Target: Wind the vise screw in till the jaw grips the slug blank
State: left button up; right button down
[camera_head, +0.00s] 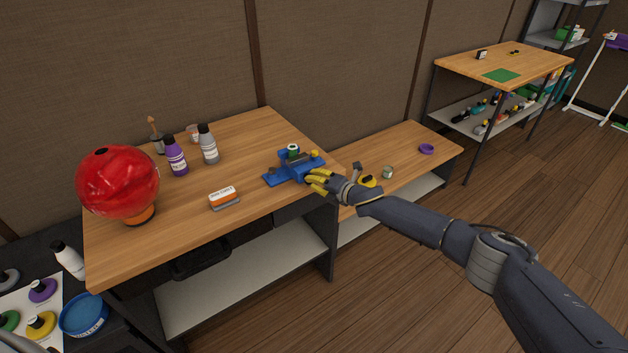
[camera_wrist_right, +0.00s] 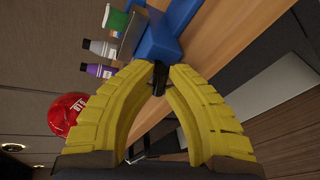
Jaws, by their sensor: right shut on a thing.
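The blue vise (camera_head: 290,170) sits at the right end of the wooden workbench; part of its blue body (camera_wrist_right: 158,38) also shows in the right wrist view. A small green and white piece (camera_head: 293,149), possibly the slug blank, stands at the vise; a green piece (camera_wrist_right: 115,21) shows beside its grey jaw in the right wrist view. I cannot tell whether the jaw touches it. My right gripper (camera_head: 311,181), with yellow fingers, is at the vise's near right end, shut on a black screw handle (camera_wrist_right: 159,82). My left gripper is not in view.
A red globe (camera_head: 118,180), purple bottle (camera_head: 176,157), grey bottle (camera_head: 209,145) and orange-white block (camera_head: 223,197) stand left of the vise. A lower bench (camera_head: 405,150) to the right holds a purple ring (camera_head: 426,149) and a small jar (camera_head: 387,172).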

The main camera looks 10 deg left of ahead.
jog(key=shift+m, duration=0.3)
dwell(0.4)
jog(key=c, duration=1.4)
grip_release()
jog(key=shift+o, duration=0.2)
jog(key=v, duration=1.2)
jog(key=shift+w+f, duration=0.1)
jog(key=shift+f, duration=0.05)
